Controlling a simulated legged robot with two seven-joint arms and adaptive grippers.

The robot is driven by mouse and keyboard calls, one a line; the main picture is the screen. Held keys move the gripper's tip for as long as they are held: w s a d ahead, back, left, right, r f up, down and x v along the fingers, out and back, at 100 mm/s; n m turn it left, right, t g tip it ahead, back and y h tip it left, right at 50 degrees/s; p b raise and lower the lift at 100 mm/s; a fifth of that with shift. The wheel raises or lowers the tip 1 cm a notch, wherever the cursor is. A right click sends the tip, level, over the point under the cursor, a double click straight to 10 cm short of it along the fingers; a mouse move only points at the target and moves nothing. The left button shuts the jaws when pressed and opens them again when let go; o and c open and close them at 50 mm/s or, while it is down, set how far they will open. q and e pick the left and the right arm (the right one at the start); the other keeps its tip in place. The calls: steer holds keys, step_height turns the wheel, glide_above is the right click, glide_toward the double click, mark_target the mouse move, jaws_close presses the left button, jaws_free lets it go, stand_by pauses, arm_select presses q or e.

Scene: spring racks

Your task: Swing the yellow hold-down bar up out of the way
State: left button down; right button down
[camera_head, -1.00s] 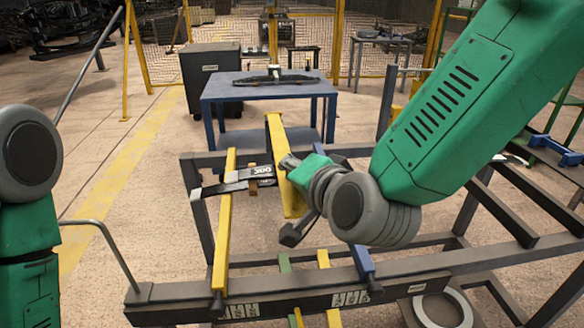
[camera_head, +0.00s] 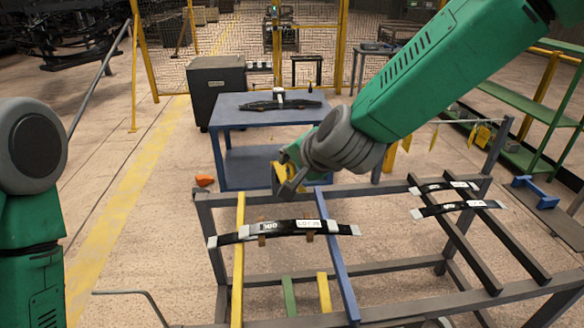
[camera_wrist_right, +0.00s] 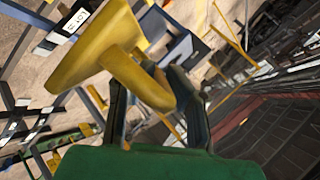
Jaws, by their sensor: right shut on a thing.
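The yellow hold-down bar shows in the wrist view (camera_wrist_right: 95,50) as a wide yellow piece with a stubby yellow grip between my right gripper's two dark fingers (camera_wrist_right: 160,105). In the head view only a small yellow part of the bar (camera_head: 278,178) shows beside my right gripper (camera_head: 287,180), above the far side of the rack. The right gripper is shut on the bar. The bar's pivot end is hidden or cannot be made out. A black leaf spring with white labels (camera_head: 285,229) lies across a yellow rail (camera_head: 238,265) and a blue rail (camera_head: 336,260) of the rack, uncovered.
More labelled springs (camera_head: 455,208) lie on dark rails at the right of the rack (camera_head: 400,311). A blue table (camera_head: 235,112) with a dark spring on it stands behind. A small orange object (camera_head: 204,181) is left of the rack. My left arm is at the left edge.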

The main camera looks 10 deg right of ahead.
steer(key=shift+g, duration=0.3)
steer(key=w+r, duration=0.1)
steer(key=w+r+p, duration=0.1)
steer(key=r, duration=0.1)
steer(key=shift+w+r+p, duration=0.2)
steer(key=shift+r+p, duration=0.05)
steer(key=shift+p, duration=0.05)
steer(key=shift+w+r+g+p, duration=0.3)
steer(key=shift+w+r+p, duration=0.1)
steer(key=shift+w+r, duration=0.45)
steer(key=shift+s, duration=0.1)
